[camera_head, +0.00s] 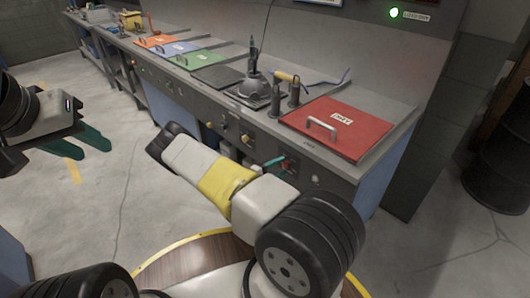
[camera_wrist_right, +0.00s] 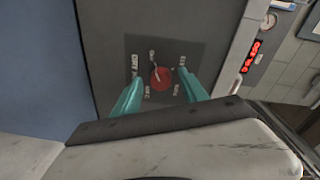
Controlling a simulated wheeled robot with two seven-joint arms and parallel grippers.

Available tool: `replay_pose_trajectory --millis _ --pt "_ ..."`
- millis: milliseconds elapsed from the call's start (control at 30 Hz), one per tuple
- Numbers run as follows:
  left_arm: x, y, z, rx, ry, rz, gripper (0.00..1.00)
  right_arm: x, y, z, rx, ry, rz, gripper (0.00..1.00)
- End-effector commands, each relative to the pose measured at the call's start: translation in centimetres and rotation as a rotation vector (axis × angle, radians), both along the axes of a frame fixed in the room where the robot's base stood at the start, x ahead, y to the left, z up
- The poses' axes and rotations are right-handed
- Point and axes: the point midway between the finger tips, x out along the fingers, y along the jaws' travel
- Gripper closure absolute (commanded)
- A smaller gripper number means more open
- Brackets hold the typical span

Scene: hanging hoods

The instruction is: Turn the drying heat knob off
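The drying heat knob looks to be the red round knob (camera_wrist_right: 160,78) with a pale pointer line, on a dark square plate (camera_wrist_right: 140,52) with small white labels around it. In the head view the red knob (camera_head: 287,165) shows small on the bench front, below the red lid. My right gripper (camera_wrist_right: 161,93) is open, its teal fingers one on each side of the knob in the wrist view. I see no contact with the knob. In the head view my right gripper (camera_head: 274,162) is partly hidden by my arm. My left gripper (camera_head: 55,150) is open and empty over the floor.
The bench (camera_head: 310,165) carries a red lid (camera_head: 350,128) with a handle, green, blue and orange lids, and upright black-handled tools. Other knobs (camera_head: 245,138) sit further left on its front. A red digital display (camera_wrist_right: 252,56) is at right in the wrist view.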

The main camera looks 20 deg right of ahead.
Motion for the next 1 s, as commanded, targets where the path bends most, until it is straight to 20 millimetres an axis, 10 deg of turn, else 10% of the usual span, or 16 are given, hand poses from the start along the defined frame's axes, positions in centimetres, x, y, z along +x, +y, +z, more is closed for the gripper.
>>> replay_pose_trajectory --millis 1000 --pt "0.0 0.0 0.0 0.000 0.000 0.000 0.64 -2.4 7.5 0.2 0.000 0.000 0.000 0.49"
